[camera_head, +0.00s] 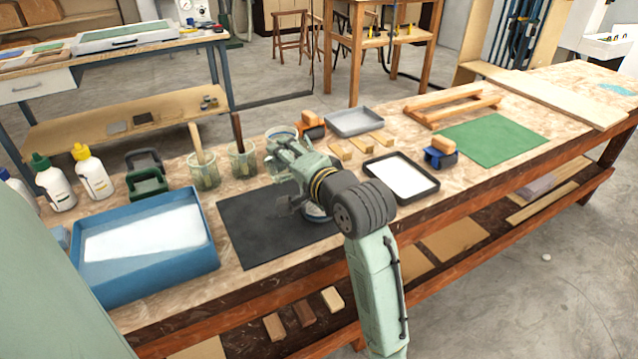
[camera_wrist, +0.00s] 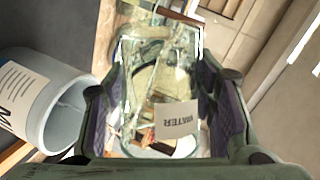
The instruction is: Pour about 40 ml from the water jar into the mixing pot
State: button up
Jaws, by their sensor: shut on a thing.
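The water jar (camera_wrist: 178,119) is clear glass with a white WATER label. In the wrist view my gripper (camera_wrist: 160,100) is shut around it, one dark finger pad on each side. A white pot (camera_wrist: 28,98) with a grey-blue inside and a label starting with M, apparently the mixing pot, is left of the jar. Its open mouth faces towards the jar. I cannot tell the water level or see any stream. In the head view my gripper (camera_head: 288,187) is over the black mat (camera_head: 255,235), and my arm hides most of the jar. A blue-white rim (camera_head: 318,213) shows below the arm.
A blue tray (camera_head: 205,262) is at the left, with two brush pots (camera_head: 204,174) behind the mat. A black-rimmed white tray (camera_head: 402,178) is close right of my arm.

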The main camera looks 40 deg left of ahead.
jog(key=shift+s+a, duration=0.25)
dwell(0.3)
jog(key=shift+s+a, duration=0.1)
jog(key=shift+a, duration=0.05)
jog(key=shift+s+a+m, duration=0.1)
jog(key=shift+a+m, duration=0.05)
jog(key=shift+m, duration=0.15)
dwell(0.6)
notch_tip(320, 180, up, 2)
jog(key=n+h+p, duration=0.1)
jog(key=n+p, duration=0.1)
jog(key=p, duration=0.1)
jog(key=shift+r+t+p, duration=0.15)
jog(key=shift+t+p, duration=0.25)
jog(key=shift+f+n+b, duration=0.4)
jog(key=shift+f+n, duration=0.2)
jog(key=shift+f, duration=0.1)
jog(key=shift+f+n+t+h, duration=0.3)
jog(key=shift+f+t+h, duration=0.05)
jog(key=shift+t+h, duration=0.05)
jog(key=shift+d+f+n+h, duration=0.2)
jog(key=shift+f+n+h, duration=0.1)
jog(key=shift+f+n, duration=0.25)
jog(key=shift+r, duration=0.1)
jog(key=shift+r, duration=0.15)
